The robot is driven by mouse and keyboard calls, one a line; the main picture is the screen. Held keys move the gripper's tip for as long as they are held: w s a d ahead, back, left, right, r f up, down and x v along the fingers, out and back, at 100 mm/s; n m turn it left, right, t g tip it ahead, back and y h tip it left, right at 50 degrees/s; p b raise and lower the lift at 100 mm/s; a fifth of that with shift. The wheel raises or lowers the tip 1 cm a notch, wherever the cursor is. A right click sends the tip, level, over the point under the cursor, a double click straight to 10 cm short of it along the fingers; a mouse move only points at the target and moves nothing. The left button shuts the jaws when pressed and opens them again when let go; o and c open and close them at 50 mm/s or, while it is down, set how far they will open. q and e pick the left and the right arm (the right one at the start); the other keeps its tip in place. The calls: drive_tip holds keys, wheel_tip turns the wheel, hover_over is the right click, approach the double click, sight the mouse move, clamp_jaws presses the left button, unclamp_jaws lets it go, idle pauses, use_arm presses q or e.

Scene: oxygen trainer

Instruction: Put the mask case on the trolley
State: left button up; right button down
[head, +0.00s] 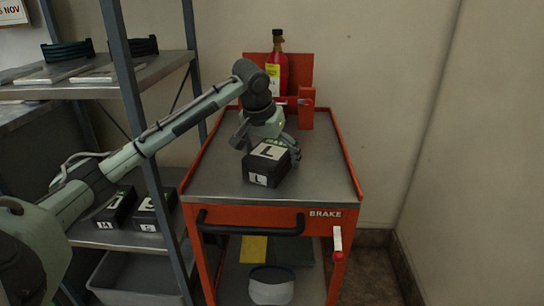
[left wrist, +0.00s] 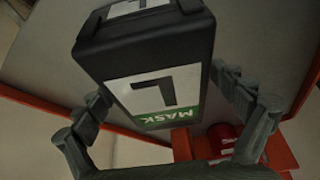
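The mask case (head: 262,166) is a black box with a white label marked L and a green MASK strip. It appears to rest on the grey top of the red trolley (head: 218,182). My left gripper (head: 268,143) is just behind the case, its fingers spread to either side. In the left wrist view the case (left wrist: 150,50) reaches between the fingers (left wrist: 160,88). A gap shows at the right finger; the left finger is close to the case, and I cannot tell if it touches. My right gripper is out of view.
A red bottle (head: 277,70) stands at the trolley's back beside a red bracket (head: 306,108). More black cases, marked M (head: 116,210) and S (head: 152,212), sit on the shelf at left. The trolley top in front and right of the case is clear.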

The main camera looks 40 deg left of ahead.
use_arm(q)
drive_tip(key=shift+r, duration=0.1)
drive_tip(key=v, duration=1.1)
drive_tip(key=shift+r, duration=0.1)
drive_tip(key=shift+s+r, duration=0.15)
drive_tip(key=shift+r, duration=0.25)
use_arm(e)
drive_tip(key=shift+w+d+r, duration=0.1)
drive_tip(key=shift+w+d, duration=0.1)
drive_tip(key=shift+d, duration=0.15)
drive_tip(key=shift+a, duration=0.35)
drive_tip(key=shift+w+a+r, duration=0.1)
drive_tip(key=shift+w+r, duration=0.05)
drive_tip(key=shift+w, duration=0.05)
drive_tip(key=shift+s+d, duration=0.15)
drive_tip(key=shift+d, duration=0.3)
